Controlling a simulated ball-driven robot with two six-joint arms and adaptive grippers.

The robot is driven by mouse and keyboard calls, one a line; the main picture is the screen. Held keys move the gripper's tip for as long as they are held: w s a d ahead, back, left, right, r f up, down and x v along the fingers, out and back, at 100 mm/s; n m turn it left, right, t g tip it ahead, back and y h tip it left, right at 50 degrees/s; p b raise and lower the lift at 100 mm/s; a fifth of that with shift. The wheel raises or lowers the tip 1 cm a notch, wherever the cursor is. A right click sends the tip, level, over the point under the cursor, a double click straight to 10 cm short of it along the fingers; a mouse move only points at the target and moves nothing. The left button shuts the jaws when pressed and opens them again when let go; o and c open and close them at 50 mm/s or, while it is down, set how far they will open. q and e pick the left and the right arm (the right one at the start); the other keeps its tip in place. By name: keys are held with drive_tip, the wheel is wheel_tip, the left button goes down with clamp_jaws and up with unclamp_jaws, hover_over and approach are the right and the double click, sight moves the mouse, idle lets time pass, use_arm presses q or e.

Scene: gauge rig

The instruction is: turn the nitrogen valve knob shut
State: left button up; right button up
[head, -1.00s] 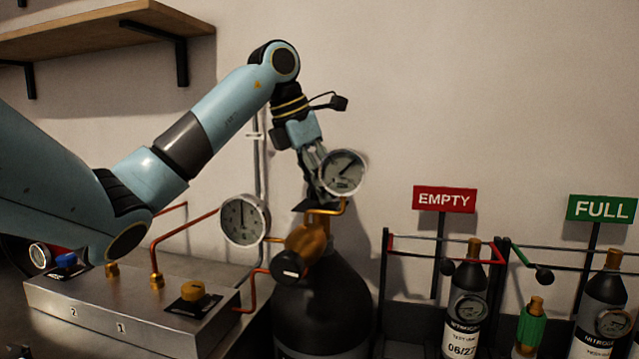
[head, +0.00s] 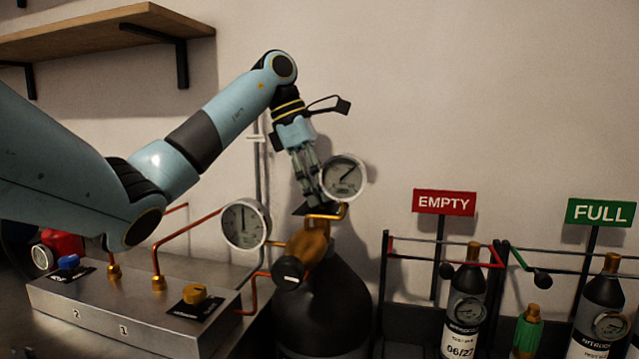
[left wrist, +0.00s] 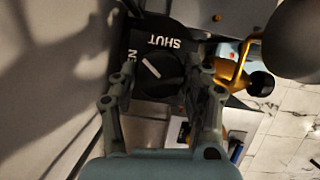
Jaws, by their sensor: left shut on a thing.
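The nitrogen valve knob (left wrist: 158,72) is round and black with a white pointer line, on a black plate (left wrist: 137,45) marked SHUT. Another word on the plate is partly hidden. The pointer slants up and left in the left wrist view, away from the word SHUT. My left gripper (left wrist: 162,78) has its fingers on either side of the knob and is shut on it. In the head view the left gripper (head: 312,198) points down onto the top of the big dark cylinder (head: 325,310), beside a round gauge (head: 344,177); fingers and gauge hide the knob there. My right gripper is not in view.
A second gauge (head: 244,224) and a brass regulator with a black knob (head: 288,272) sit close below the gripper. A metal manifold box (head: 130,315) with copper pipes stands left. Racks with EMPTY (head: 444,202) and FULL (head: 601,211) signs stand right. A shelf (head: 100,30) hangs upper left.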

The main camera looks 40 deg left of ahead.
use_arm(q)
drive_tip(key=shift+w+r+m+p, duration=0.1)
drive_tip(key=shift+r+m+p, duration=0.2)
drive_tip(key=shift+m, duration=0.3)
drive_tip(key=m+g+p, duration=0.1)
drive_tip(key=m+p, duration=0.2)
drive_tip(key=p, duration=0.2)
drive_tip(key=m+g+p, duration=0.2)
drive_tip(key=m+p, duration=0.1)
drive_tip(key=p, duration=0.2)
drive_tip(key=shift+w+m+h, duration=0.1)
drive_tip(key=shift+m+h, duration=0.3)
drive_tip(key=shift+f+m+g+p, duration=0.2)
drive_tip(key=shift+m+g+p, duration=0.3)
drive_tip(key=shift+m+p, duration=0.95)
drive_tip(key=o, duration=1.2)
drive_tip(key=shift+f, duration=0.1)
